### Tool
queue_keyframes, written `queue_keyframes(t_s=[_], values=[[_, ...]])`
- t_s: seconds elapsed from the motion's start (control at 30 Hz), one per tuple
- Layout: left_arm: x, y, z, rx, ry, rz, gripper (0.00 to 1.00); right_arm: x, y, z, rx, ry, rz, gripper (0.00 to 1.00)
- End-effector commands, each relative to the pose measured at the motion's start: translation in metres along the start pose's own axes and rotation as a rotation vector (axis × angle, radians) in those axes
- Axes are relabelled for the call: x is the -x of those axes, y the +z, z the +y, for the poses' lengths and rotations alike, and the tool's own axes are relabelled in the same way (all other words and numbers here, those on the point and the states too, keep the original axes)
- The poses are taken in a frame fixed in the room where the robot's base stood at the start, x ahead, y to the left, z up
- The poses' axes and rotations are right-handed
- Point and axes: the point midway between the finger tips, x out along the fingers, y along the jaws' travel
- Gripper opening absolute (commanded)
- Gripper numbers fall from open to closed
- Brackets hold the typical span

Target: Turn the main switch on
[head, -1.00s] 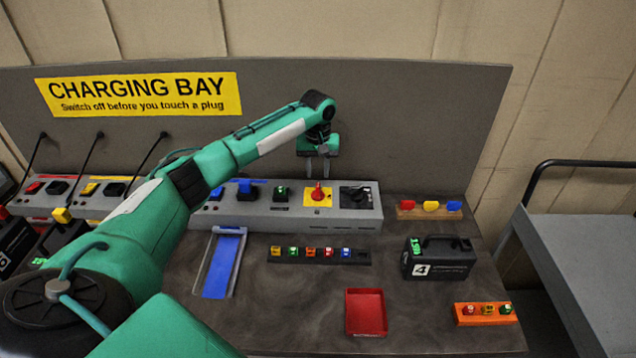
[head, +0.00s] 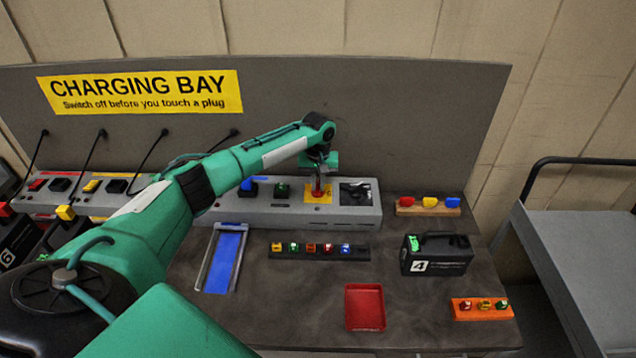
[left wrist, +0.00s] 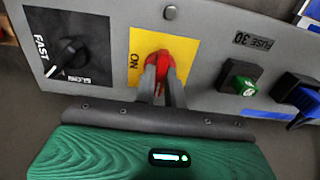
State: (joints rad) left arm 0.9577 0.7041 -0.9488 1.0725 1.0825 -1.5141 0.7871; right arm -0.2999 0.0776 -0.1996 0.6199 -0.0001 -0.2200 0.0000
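The main switch is a red handle (left wrist: 161,62) on a yellow plate (head: 309,198), set in the grey panel at the back of the bench. In the left wrist view the word ON shows on the yellow plate (left wrist: 185,48), to the left of the handle. My left gripper (head: 318,188) is down at the handle. Its two fingers (left wrist: 161,80) are close together, one on each side of the red handle, and look shut on it. The fingers hide part of the handle. My right gripper is not in view.
Right of the switch on the grey panel (head: 235,217) is a black dial (left wrist: 72,52) marked FAST. On its other side are a green switch (head: 282,190) and a blue plug (head: 247,184). A black battery (head: 437,255) and red tray (head: 365,308) stand in front.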

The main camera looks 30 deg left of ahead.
Motion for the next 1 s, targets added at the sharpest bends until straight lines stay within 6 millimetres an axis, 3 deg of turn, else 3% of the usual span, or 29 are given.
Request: queue_keyframes(t_s=[0.47,1.0], values=[[0.002,0.000,0.000,-0.111,0.001,-0.001,0.00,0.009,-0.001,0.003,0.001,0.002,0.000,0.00],[0.002,0.000,0.000,-0.591,0.001,0.000,0.00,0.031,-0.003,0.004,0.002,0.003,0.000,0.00]])
